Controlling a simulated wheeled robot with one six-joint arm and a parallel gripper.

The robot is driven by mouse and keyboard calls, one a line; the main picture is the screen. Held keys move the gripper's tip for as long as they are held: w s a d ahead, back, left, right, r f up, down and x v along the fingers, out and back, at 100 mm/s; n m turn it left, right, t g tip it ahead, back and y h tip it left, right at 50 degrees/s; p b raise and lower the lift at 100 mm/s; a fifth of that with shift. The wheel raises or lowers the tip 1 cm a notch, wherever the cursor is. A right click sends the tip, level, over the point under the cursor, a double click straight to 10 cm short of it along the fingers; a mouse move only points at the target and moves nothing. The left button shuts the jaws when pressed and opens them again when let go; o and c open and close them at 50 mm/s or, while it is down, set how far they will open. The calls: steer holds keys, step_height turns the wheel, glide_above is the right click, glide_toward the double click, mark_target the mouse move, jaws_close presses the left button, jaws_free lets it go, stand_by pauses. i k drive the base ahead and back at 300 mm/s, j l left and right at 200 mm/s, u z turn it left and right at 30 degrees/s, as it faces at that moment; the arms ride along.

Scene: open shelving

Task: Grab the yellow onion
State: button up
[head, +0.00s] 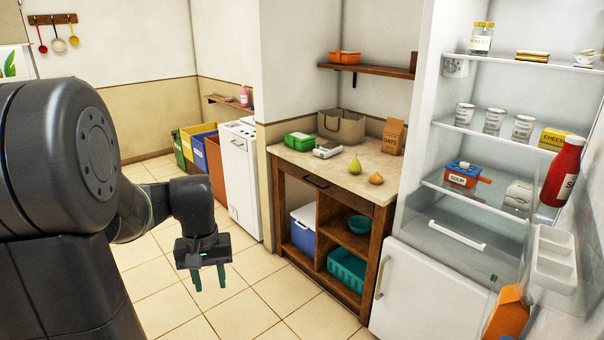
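The yellow onion (376,179) sits on the countertop (333,172), near its right front corner. It is small, round and orange-brown. A green pear (355,166) stands a little to its left and behind it. My gripper (209,281) hangs in front of the counter, well to the left of the onion and lower in the picture. Its two green fingers point down and are apart, with nothing between them.
An oats bag (393,137), a grey basket (341,126), a green container (299,141) and a white device (326,151) share the counter. An open fridge (470,225) stands right of it. Tiled floor (255,295) is clear before the counter.

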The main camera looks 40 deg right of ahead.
mark_target(376, 179)
steer(key=u, duration=1.85)
steer(key=k+l+u, duration=0.1)
steer(key=u, duration=0.4)
steer(key=k+l+u, duration=0.15)
steer(key=u, duration=0.3)
steer(key=k+u, duration=0.15)
steer(key=u, duration=0.35)
steer(key=k+u, duration=0.15)
steer(key=u, duration=0.35)
steer(key=k+l+u, duration=0.15)
steer(key=k+u, duration=0.6)
steer(key=k+z, duration=0.35)
steer(key=k+l+z, duration=0.1)
steer(key=k+z, duration=0.2)
steer(key=k, duration=0.25)
steer(key=k+l+z, duration=0.2)
steer(key=k+z, duration=0.25)
steer(key=z, duration=0.85)
steer(key=k+l+z, duration=0.1)
steer(key=z, duration=0.35)
steer(key=l+z, duration=0.1)
steer(key=z, duration=3.45)
steer(key=l, duration=0.1)
